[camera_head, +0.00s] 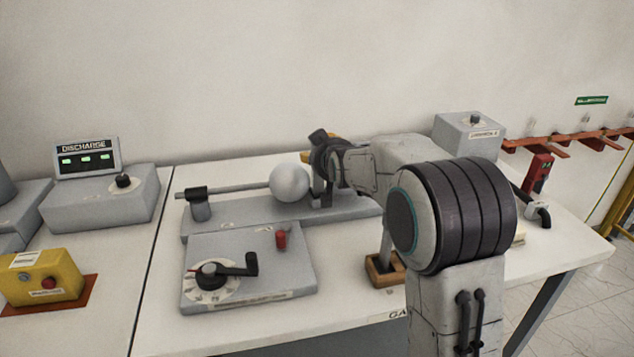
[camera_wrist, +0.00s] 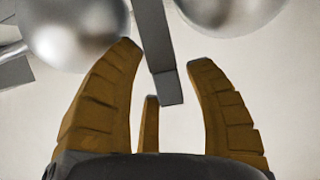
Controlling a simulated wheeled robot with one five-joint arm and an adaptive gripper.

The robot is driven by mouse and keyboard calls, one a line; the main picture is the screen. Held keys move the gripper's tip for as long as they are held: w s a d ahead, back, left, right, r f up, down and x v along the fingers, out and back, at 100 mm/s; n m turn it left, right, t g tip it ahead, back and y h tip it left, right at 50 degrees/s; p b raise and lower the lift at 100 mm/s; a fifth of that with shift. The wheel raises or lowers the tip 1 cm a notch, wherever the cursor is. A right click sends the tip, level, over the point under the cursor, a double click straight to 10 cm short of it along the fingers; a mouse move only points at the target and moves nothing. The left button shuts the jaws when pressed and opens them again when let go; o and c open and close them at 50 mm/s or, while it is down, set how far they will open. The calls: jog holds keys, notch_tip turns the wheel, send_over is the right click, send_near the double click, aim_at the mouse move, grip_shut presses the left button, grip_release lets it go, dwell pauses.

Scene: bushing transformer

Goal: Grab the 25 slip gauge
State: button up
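In the wrist view, a plain grey metal bar (camera_wrist: 168,88), apparently a slip gauge, hangs from the top edge between two silver spheres (camera_wrist: 75,30). I can read no number on it. My gripper (camera_wrist: 165,58) has its orange-brown fingers spread, with the bar's lower end between them. A wooden holder (camera_head: 383,272) with a grey upright piece (camera_head: 387,247) stands on the table, partly behind my arm.
A grey base (camera_head: 235,218) carries the sphere and its horizontal rod (camera_head: 235,188). In front is a control panel with a crank and red knob (camera_head: 281,238). A discharge display (camera_head: 88,157) and yellow box (camera_head: 42,278) are at left; a grey box (camera_head: 470,135) is behind my arm.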

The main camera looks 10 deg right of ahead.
jog(key=c, duration=0.9)
jog(key=shift+r, duration=0.1)
grip_shut()
